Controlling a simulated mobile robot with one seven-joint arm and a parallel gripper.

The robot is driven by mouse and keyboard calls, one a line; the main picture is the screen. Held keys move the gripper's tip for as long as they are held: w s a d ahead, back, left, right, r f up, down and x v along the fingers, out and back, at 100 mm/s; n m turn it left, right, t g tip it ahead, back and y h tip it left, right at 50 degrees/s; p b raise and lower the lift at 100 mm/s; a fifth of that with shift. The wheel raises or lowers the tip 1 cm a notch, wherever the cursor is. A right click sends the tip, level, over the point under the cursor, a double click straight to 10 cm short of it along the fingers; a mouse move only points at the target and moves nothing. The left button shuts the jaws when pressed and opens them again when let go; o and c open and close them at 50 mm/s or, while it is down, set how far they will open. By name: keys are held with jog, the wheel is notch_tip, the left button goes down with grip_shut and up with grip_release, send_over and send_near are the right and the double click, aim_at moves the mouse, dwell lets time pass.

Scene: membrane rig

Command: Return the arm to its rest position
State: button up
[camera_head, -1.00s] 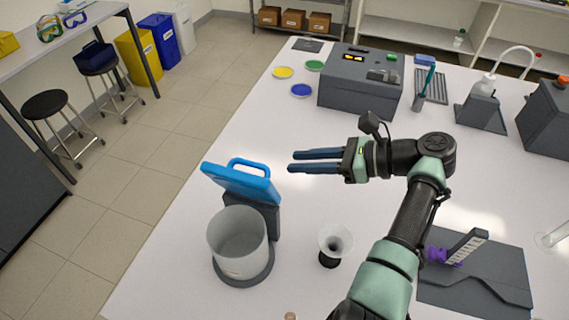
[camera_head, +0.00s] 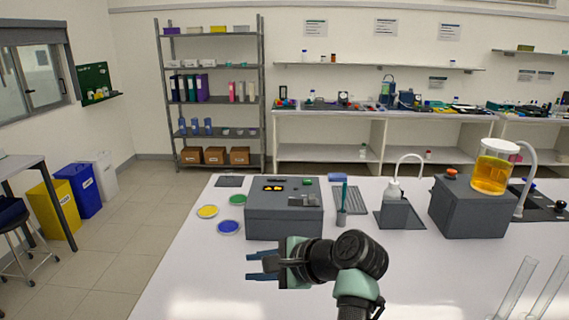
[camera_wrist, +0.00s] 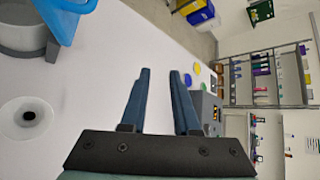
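My gripper (camera_head: 262,265) is over the white table (camera_head: 190,285), in front of the grey box device (camera_head: 283,222), with its blue fingers pointing left. In the wrist view my gripper (camera_wrist: 160,85) shows two blue fingers with a clear gap and nothing between them. At the left of the wrist view are the grey-white pot (camera_wrist: 22,28) with its blue lid (camera_wrist: 68,18) and the white funnel (camera_wrist: 28,117), all apart from the fingers.
Yellow (camera_head: 207,211), green (camera_head: 238,199) and blue (camera_head: 228,227) discs lie left of the grey device. A bottle stand (camera_head: 395,213), an amber jar (camera_head: 492,172) on a grey block, and glass tubes (camera_head: 515,290) stand to the right. Shelves (camera_head: 210,95) line the back wall.

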jog(key=s+d+r+n+t+h, duration=0.1)
jog(key=r+n+t+h, duration=0.2)
jog(key=r, duration=0.5)
jog(key=d+r+n+t+h, duration=0.1)
jog(key=d+r+n+t, duration=0.15)
jog(key=r+t, duration=0.35)
jog(key=s+d+r+n+t+h, duration=0.1)
jog(key=r+n+t+h, duration=0.15)
jog(key=r, duration=0.65)
jog(key=s+r+n+t+h+b, duration=0.1)
jog(key=s+r+n+t+h, duration=0.2)
jog(key=s+r, duration=1.4)
jog(key=s+n+t, duration=0.3)
jog(key=t, duration=0.3)
jog(key=shift+d+r, duration=0.4)
